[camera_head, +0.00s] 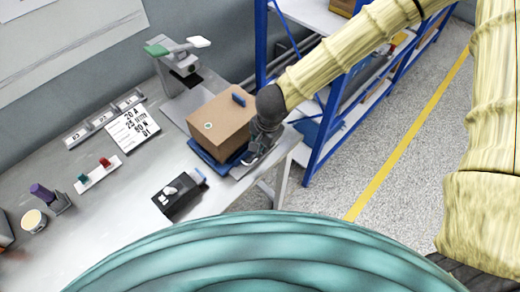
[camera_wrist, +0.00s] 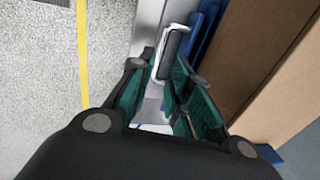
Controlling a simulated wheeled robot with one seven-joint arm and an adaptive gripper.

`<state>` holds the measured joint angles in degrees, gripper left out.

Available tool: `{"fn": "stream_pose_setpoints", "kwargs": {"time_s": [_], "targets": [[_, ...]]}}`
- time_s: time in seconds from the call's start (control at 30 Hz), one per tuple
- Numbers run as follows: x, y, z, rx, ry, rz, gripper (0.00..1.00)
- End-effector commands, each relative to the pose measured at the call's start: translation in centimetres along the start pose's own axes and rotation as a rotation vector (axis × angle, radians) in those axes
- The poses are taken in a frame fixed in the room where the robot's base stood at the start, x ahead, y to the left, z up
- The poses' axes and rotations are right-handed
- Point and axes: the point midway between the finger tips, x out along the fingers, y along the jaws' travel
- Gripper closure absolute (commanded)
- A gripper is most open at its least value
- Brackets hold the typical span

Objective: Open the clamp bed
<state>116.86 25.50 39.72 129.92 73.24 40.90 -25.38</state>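A blue bed (camera_head: 205,158), which looks like the clamp bed, lies on the bench under a brown box (camera_head: 215,128). Its blue edge also shows in the wrist view (camera_wrist: 203,36), beside the box (camera_wrist: 262,60). A handle with a dark grip and pale bracket (camera_wrist: 171,50) stands beside the blue edge. My gripper (camera_head: 254,154) is at the right side of the bed, near the bench edge. In the wrist view my gripper (camera_wrist: 165,82) is open, with the handle seen between and just beyond its fingertips. I cannot tell whether they touch.
A grey stand (camera_head: 180,70) is behind the box. A black device with white parts (camera_head: 178,196) sits in front. A label card (camera_head: 133,128) and small coloured parts lie left. A blue shelf rack (camera_head: 322,140) stands close to my arm at the right.

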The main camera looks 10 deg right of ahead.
Motion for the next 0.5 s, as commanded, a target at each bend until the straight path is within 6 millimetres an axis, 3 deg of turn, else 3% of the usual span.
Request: {"fn": "stream_pose_setpoints", "kwargs": {"time_s": [0.3, 0.5], "targets": [[-4.1, 0.0, 0.0, 0.0, 0.001, -0.001, 0.81], [-5.7, 0.0, 0.0, -0.001, 0.001, -0.001, 0.81]]}}
